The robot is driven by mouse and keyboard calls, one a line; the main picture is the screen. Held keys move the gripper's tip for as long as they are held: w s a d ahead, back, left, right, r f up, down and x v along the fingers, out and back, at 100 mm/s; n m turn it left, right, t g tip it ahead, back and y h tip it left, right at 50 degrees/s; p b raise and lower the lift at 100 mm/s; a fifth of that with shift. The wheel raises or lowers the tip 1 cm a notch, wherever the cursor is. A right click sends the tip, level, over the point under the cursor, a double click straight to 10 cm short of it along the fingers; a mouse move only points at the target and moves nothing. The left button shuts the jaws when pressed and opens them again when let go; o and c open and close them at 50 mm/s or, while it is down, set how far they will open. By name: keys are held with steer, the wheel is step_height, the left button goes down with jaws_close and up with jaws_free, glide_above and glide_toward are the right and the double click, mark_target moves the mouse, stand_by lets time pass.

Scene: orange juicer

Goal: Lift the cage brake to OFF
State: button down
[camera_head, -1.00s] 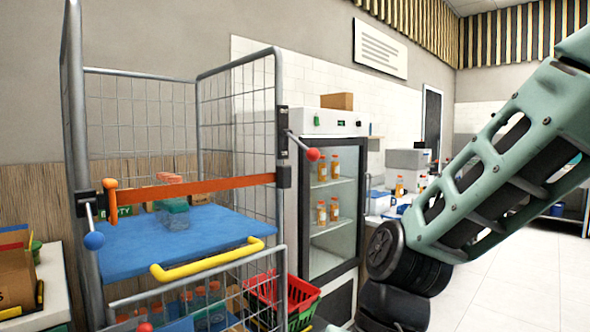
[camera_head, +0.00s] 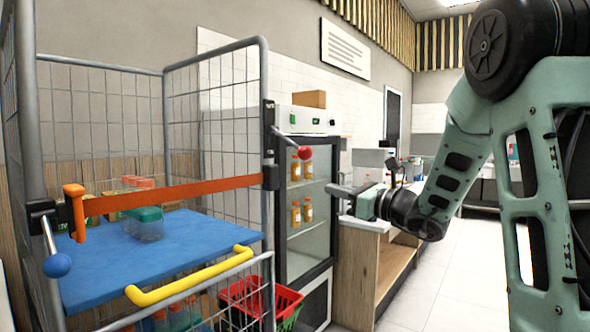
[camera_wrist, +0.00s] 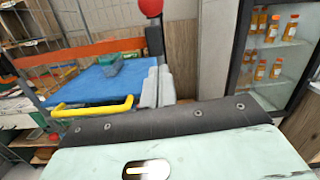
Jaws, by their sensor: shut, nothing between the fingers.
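The wire roll cage (camera_head: 265,110) stands at the left of the head view. A lever with a red ball (camera_head: 304,153) sticks out from its right post. A lever with a blue ball (camera_head: 57,265) hangs from its left post. I cannot tell from labels which one is the brake. My gripper (camera_head: 332,189) is shut and empty, to the right of the red ball and a little lower in the head view. In the wrist view the shut fingers (camera_wrist: 157,88) point toward the cage, and the red ball (camera_wrist: 151,8) is above them at the top edge, apart from them.
An orange strap (camera_head: 180,193) crosses the cage above a blue shelf (camera_head: 190,232) with bottles. A yellow handle (camera_head: 190,275) is at the front gate. Red baskets (camera_head: 262,300) stand beside it. A glass-door fridge (camera_head: 310,255) and a wooden counter (camera_head: 365,275) are close behind my gripper.

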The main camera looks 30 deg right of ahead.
steer(key=shift+d, duration=0.2)
steer(key=shift+w+a+r, duration=0.1)
steer(key=shift+w, duration=0.05)
steer(key=w+a+r+p, duration=0.2)
steer(key=w+r+p, duration=0.2)
steer(key=w, duration=0.3)
steer(key=shift+w+a+r+p, duration=0.15)
steer(key=shift+a+r+p, duration=0.25)
steer(key=shift+p, duration=0.25)
steer(key=shift+r, duration=0.1)
